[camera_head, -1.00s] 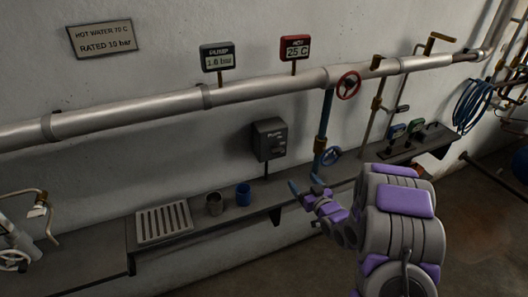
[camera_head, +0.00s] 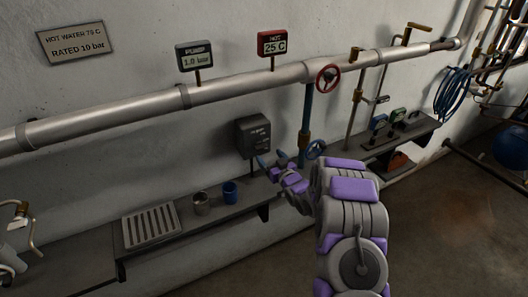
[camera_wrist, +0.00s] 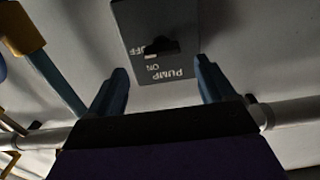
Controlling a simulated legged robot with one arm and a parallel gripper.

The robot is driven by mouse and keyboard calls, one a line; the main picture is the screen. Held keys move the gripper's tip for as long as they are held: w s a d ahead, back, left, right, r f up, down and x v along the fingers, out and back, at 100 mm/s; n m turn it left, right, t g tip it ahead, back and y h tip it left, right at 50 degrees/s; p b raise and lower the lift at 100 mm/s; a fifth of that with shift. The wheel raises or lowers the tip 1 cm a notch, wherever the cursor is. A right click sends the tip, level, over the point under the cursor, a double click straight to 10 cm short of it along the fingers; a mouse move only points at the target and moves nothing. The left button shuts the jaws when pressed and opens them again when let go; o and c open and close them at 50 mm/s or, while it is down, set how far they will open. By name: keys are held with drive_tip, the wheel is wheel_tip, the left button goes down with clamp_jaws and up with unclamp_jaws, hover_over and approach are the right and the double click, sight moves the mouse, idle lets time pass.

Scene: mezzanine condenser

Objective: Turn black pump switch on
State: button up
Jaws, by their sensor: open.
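The dark grey pump switch box (camera_head: 252,135) is on the wall above the shelf in the head view. In the wrist view the box (camera_wrist: 155,18) appears upside down, with the words PUMP, ON and OFF on its face. Its black switch knob (camera_wrist: 161,46) sits beside the OFF word; its exact setting is hard to tell. My gripper (camera_head: 271,160) is open and empty, just right of and below the box in the head view. In the wrist view its two blue fingers (camera_wrist: 161,72) are spread wide, either side of the box's PUMP end, with no contact visible.
A blue cup (camera_head: 230,192), a grey cup (camera_head: 201,204) and a slotted tray (camera_head: 149,226) are on the shelf. A large pipe (camera_head: 120,112) with a red wheel (camera_head: 328,78) runs above.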

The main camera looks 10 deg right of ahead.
sight(262, 149)
drive_tip(key=x, duration=0.3)
drive_tip(key=shift+w+a, duration=0.1)
drive_tip(key=shift+w, duration=0.15)
drive_tip(key=shift+w+a, duration=0.6)
drive_tip(key=shift+w, duration=0.15)
drive_tip(key=shift+d, duration=0.2)
drive_tip(key=shift+c, duration=0.8)
drive_tip(key=c, duration=0.9)
